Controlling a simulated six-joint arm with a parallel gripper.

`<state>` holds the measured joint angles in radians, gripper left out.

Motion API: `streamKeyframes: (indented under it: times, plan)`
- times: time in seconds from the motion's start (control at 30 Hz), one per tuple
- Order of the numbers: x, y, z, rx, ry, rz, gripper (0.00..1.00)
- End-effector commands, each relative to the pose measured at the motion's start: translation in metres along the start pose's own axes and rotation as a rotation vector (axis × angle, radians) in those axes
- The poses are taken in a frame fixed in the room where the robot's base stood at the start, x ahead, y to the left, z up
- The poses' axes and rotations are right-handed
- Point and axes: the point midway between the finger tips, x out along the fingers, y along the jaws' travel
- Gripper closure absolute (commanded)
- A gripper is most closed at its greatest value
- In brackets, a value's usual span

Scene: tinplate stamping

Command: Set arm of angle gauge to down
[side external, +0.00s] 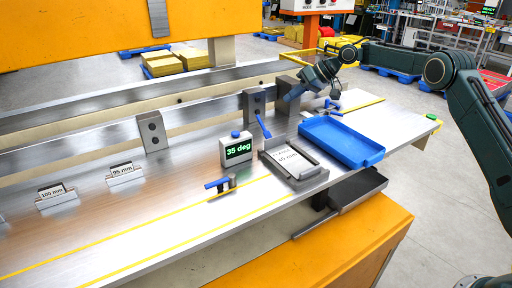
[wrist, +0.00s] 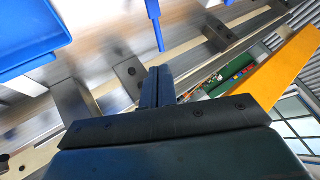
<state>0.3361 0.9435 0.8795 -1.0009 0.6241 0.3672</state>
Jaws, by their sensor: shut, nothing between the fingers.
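The angle gauge (side external: 237,149) is a white box on the bench with a blue knob on top and a green display reading 35 deg. A thin blue arm (side external: 263,125) stands tilted just right of it, its top leaning to the left. I cannot tell how it joins the gauge. My gripper (side external: 288,97) is shut and empty, up and to the right of the blue arm and apart from it. In the wrist view the shut fingers (wrist: 157,86) point towards a blue rod (wrist: 154,22), probably this arm.
A metal fixture (side external: 293,165) marked 45 mm lies right of the gauge, with a blue tray (side external: 367,156) beyond it. Blue-handled clamps (side external: 217,183) (side external: 333,111) stand near. Steel blocks (side external: 152,131) line the rear rail.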

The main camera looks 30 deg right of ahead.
Motion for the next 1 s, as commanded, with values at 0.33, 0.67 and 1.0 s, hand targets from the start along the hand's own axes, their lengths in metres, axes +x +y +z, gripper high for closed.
streamKeyframes:
  times: [0.33,0.67,1.0]
  plan:
    - [0.001,-0.012,-0.006,-0.193,0.001,0.045,1.00]
    - [-0.001,-0.031,-0.010,-0.578,-0.031,0.136,1.00]
    - [-0.008,-0.049,-0.007,-0.985,-0.114,0.224,1.00]
